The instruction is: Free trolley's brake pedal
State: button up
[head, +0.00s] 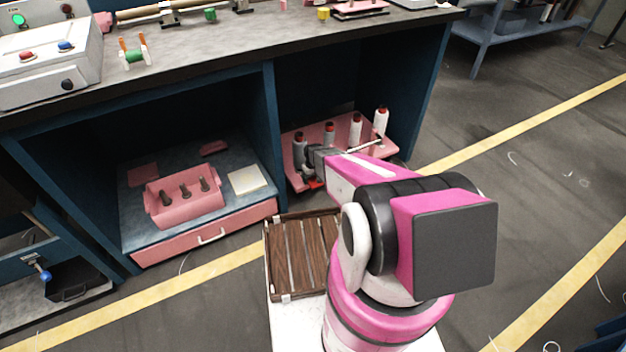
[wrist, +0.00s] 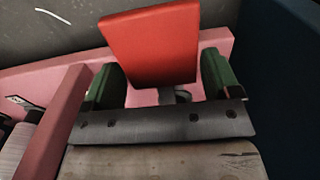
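The trolley (head: 376,158) is a pink platform carrying several white bobbins, standing in the right bay under the workbench. Its brake pedal (head: 315,184) is a red plate at the front left of the trolley. In the wrist view the pedal (wrist: 152,45) fills the upper middle, tilted, with a small grey stem below it. My gripper (head: 312,160) is at the trolley's front, just above the pedal. In the wrist view my gripper (wrist: 160,82) has its two green fingers apart, one at each side of the pedal's lower end. I cannot tell whether they touch it.
A dark blue bench panel (head: 271,135) stands left of the trolley. The left bay holds a pink rack (head: 185,200) above a drawer (head: 207,235). My wooden-slatted tray (head: 291,258) lies in front. Open floor (head: 480,190) is to the right.

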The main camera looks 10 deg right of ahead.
aim_at(313, 179)
jog(key=shift+o, duration=0.9)
notch_tip(313, 179, up, 11)
jog(key=shift+f, duration=0.1)
